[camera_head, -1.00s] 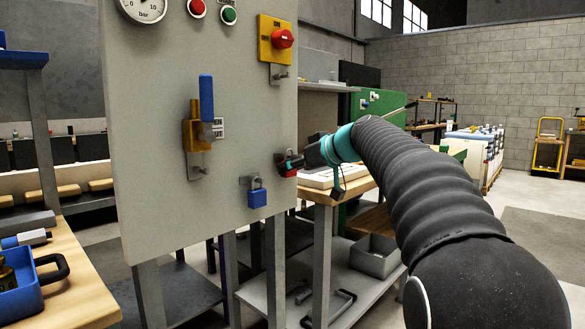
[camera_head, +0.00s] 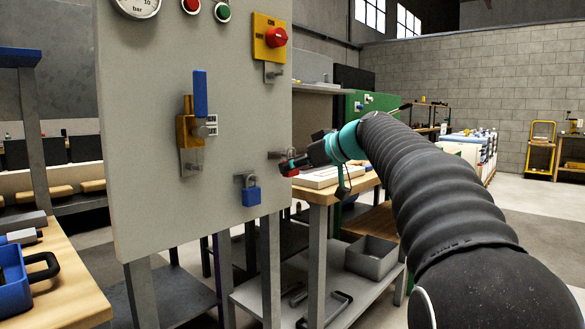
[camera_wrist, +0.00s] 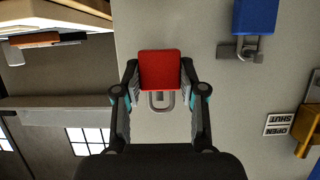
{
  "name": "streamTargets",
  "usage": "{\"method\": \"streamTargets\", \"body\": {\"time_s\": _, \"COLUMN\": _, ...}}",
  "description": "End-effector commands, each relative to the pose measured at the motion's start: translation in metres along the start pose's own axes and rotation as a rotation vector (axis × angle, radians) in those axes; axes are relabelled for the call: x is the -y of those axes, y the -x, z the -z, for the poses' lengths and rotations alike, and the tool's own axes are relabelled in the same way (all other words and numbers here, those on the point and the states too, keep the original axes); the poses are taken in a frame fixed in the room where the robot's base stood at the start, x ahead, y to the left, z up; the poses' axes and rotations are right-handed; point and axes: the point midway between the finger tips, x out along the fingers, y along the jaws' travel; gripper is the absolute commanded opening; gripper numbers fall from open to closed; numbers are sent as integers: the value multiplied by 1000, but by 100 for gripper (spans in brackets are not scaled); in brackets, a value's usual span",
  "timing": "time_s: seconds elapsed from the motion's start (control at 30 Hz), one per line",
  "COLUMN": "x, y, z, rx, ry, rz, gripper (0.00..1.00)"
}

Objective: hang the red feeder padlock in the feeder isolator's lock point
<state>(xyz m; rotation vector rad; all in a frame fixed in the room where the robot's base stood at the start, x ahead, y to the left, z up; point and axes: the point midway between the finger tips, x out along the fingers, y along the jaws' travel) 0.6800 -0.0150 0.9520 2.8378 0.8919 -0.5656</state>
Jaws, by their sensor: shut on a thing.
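My gripper (camera_head: 297,165) is shut on the red padlock (camera_wrist: 160,70). The padlock's body sits between the fingertips and its grey shackle points back toward my wrist in the wrist view. The padlock is only a small red patch in the head view (camera_head: 289,169), by the panel's right edge. The likely feeder isolator is the red knob on a yellow plate (camera_head: 270,37), high on the panel's right side. A grey lock bracket (camera_head: 273,72) juts out below it, with nothing hanging there. My gripper is below that bracket.
A blue padlock (camera_head: 250,193) hangs on the grey panel (camera_head: 140,210), left of my gripper. A bare grey bracket (camera_head: 280,154) is close beside the gripper. A blue-handled valve (camera_head: 200,95) projects further left. A wooden-topped bench (camera_head: 325,195) stands behind, right.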

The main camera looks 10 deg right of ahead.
Motion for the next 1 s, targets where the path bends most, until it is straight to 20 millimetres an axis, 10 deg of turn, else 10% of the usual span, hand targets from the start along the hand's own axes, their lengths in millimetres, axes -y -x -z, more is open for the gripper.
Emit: {"method": "streamTargets", "body": {"time_s": 1.0, "x": 0, "y": 25, "z": -11, "rx": 0, "ry": 0, "rz": -1, "gripper": 0}}
